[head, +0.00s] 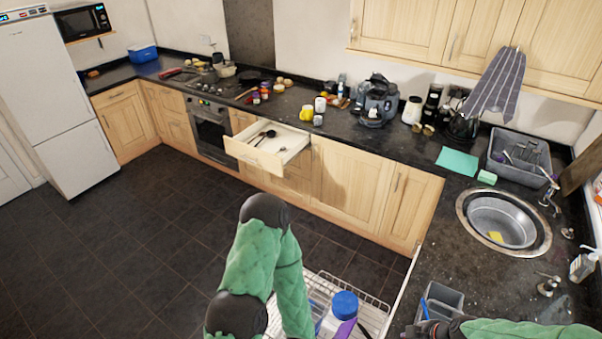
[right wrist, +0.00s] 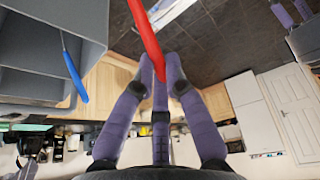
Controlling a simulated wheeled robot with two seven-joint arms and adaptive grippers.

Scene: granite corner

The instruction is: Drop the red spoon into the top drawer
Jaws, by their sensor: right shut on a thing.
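The red spoon (right wrist: 149,38) is held between the purple fingers of my right gripper (right wrist: 160,78) in the right wrist view; its far end runs out of the top edge. In the head view that gripper is mostly cut off at the bottom right, by the grey utensil holder. The top drawer (head: 251,157) is pulled open under the back counter, left of centre, with dark utensils inside. It is well away from my right gripper.
The grey utensil holder (head: 444,298) stands at the right counter's edge with a blue utensil (right wrist: 74,77) in it. A wire rack (head: 372,310) lies below at the front. The round sink (head: 502,221) is at the right. The floor before the drawer is clear.

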